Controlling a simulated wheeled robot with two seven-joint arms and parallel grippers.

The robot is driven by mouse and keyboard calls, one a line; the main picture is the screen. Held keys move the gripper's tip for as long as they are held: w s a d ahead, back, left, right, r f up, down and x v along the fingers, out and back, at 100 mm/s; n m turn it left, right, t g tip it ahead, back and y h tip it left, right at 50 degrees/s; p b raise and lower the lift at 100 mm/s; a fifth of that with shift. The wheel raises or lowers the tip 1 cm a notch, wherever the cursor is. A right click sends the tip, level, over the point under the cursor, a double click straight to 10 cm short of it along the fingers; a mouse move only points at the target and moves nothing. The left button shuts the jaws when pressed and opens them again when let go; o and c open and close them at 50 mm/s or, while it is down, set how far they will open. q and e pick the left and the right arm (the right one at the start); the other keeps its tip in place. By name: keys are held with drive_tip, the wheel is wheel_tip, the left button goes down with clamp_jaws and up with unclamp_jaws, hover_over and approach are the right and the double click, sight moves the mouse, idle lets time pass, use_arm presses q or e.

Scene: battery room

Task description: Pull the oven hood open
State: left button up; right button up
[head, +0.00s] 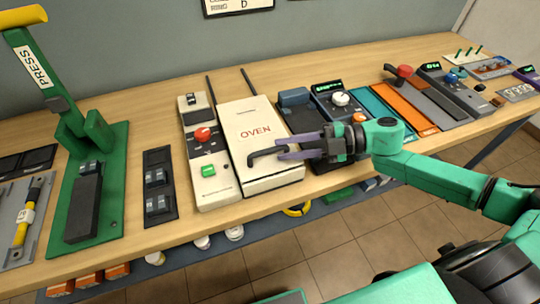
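The oven (261,110) is a cream box marked OVEN on the bench, and its hood looks down. A dark bar handle (255,158) runs across the hood's front. My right gripper (279,149) reaches in from the right over the hood's front edge. Its two purple-grey fingers are spread, one on the far side and one on the near side of the handle. The fingers hide the handle's right part, and I cannot tell whether they touch it. My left gripper is out of view.
A cream control panel (216,182) with a red knob and a green button stands left of the oven. A green press (110,165) is farther left. A dark device (329,98) with a white knob stands behind my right gripper. The bench's front edge (330,182) is close.

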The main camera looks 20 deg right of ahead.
sight(275, 149)
drive_tip(key=x, duration=0.3)
drive_tip(key=shift+s+a+r, duration=0.1)
drive_tip(key=shift+a+r, duration=0.15)
drive_tip(key=shift+a, duration=0.25)
drive_tip(key=shift+a+f, duration=0.25)
clamp_jaws()
idle(0.7)
